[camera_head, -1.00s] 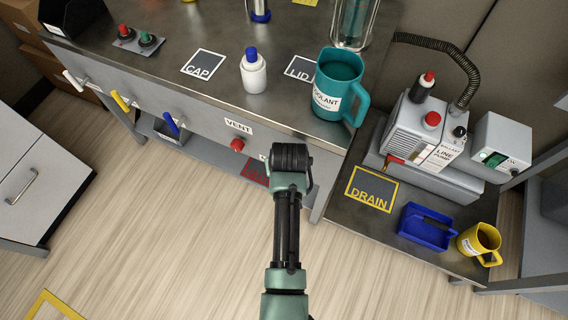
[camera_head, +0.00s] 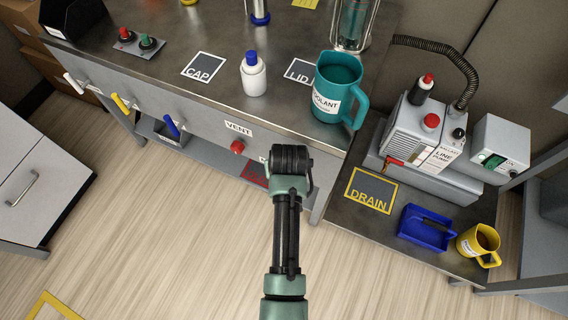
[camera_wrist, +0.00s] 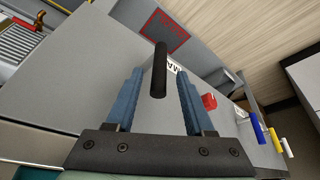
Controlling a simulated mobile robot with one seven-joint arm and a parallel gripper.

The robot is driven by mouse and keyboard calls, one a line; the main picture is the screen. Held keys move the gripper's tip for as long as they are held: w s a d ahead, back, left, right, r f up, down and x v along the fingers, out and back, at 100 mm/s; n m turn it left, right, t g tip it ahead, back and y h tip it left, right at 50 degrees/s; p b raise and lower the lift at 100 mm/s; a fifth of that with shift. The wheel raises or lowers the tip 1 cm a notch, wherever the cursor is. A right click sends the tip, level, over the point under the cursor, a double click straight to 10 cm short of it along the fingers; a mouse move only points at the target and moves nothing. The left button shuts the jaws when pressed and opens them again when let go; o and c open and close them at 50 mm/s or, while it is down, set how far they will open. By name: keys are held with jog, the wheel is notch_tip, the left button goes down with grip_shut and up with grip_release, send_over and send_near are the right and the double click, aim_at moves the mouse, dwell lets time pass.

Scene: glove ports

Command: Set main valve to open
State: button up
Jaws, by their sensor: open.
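The main valve's black lever handle (camera_wrist: 160,70) shows in the wrist view, sticking out from the grey bench front. A white label (camera_wrist: 171,66) beginning "MA" is partly hidden behind it. My gripper (camera_wrist: 157,90) is open, with one blue finger on each side of the handle in the picture. Gaps show on both sides, so the fingers do not look closed on it. In the head view my own wrist covers the valve and the gripper, and only the edge of its label shows.
A red knob (camera_head: 237,147) under the VENT label (camera_head: 238,128) sits beside the valve. Blue (camera_head: 172,125), yellow (camera_head: 121,103) and white (camera_head: 76,83) handles line the bench front further left. A teal coolant jug (camera_head: 338,87) stands on the bench above. Floor in front is clear.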

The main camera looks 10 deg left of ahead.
jog(key=p+v, duration=0.2)
jog(key=v, duration=0.9)
jog(key=shift+r+p, duration=0.2)
jog(key=shift+p, duration=0.2)
jog(key=shift+s, duration=0.1)
jog(key=w+d+r+t, duration=0.1)
jog(key=w+r+t, duration=0.3)
jog(key=r, duration=0.6)
jog(key=w+r+m+t, duration=0.1)
jog(key=w+r+t, duration=0.25)
jog(key=r, duration=0.65)
jog(key=w+d+r+t, duration=0.1)
jog(key=w+r+t, duration=0.3)
jog(key=r, duration=0.6)
jog(key=s+r+m+t, duration=0.1)
jog(key=s+r+t, duration=0.15)
jog(key=r, duration=0.75)
jog(key=s+r+t, duration=0.2)
jog(key=r+t, duration=0.1)
jog(key=r, duration=0.6)
jog(key=s+d+r+m+t+h, duration=0.15)
jog(key=s+r+t, duration=0.45)
jog(key=s+r, duration=0.75)
notch_tip(320, 180, up, 15)
jog(key=w+p, duration=0.2)
jog(key=p, duration=1.1)
jog(key=shift+w+p, duration=0.3)
jog(key=shift+p, duration=0.1)
jog(key=shift+f+y, duration=0.15)
jog(key=shift+y, duration=0.1)
